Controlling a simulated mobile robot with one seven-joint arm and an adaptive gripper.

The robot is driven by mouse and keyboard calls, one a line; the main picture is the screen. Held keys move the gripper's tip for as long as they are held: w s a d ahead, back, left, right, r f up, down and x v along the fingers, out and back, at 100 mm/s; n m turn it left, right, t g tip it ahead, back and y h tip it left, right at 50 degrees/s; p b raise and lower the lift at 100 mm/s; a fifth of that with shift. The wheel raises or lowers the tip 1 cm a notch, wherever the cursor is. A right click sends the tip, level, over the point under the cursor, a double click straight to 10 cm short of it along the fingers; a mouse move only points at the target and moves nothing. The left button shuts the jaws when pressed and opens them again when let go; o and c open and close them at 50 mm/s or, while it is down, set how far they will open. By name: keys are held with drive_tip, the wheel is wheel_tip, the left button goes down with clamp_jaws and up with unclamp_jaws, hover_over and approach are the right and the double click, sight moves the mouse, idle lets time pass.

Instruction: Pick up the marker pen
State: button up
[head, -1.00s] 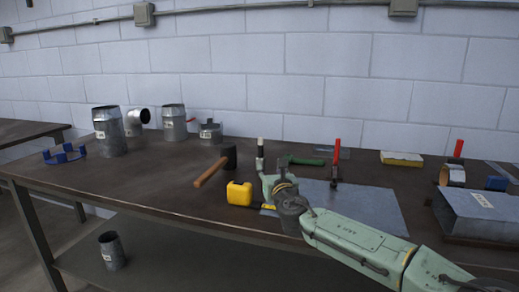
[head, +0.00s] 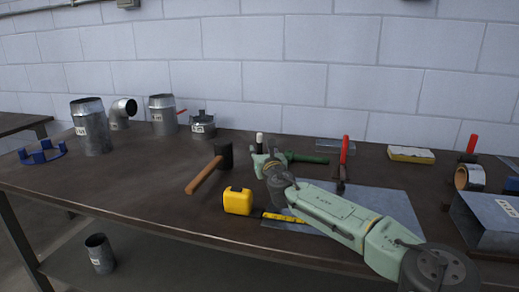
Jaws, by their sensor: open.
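A small upright item with a pale top and a dark lower part, seemingly the marker pen (head: 259,140), shows in the head view toward the back of the workbench. My gripper (head: 260,158) is low over the bench, right at this item in the picture, and covers its lower end. The jaws are open. I cannot tell whether the pen stands between the fingers or just behind them, or whether they touch it.
A mallet (head: 224,156) lies left of my gripper, and a yellow tape measure (head: 238,201) is in front. A green-handled tool (head: 308,158) and a red-handled tool (head: 344,150) are to the right. A metal sheet (head: 385,203) lies under my arm. Duct pieces stand at left.

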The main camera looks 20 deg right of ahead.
sight(260, 144)
drive_tip(key=w, duration=0.1)
drive_tip(key=w+p, duration=0.1)
drive_tip(key=w, duration=0.1)
drive_tip(key=shift+w+d+r, duration=0.25)
drive_tip(key=shift+w, duration=0.1)
drive_tip(key=shift+w+d, duration=0.1)
drive_tip(key=shift+w, duration=0.55)
clamp_jaws()
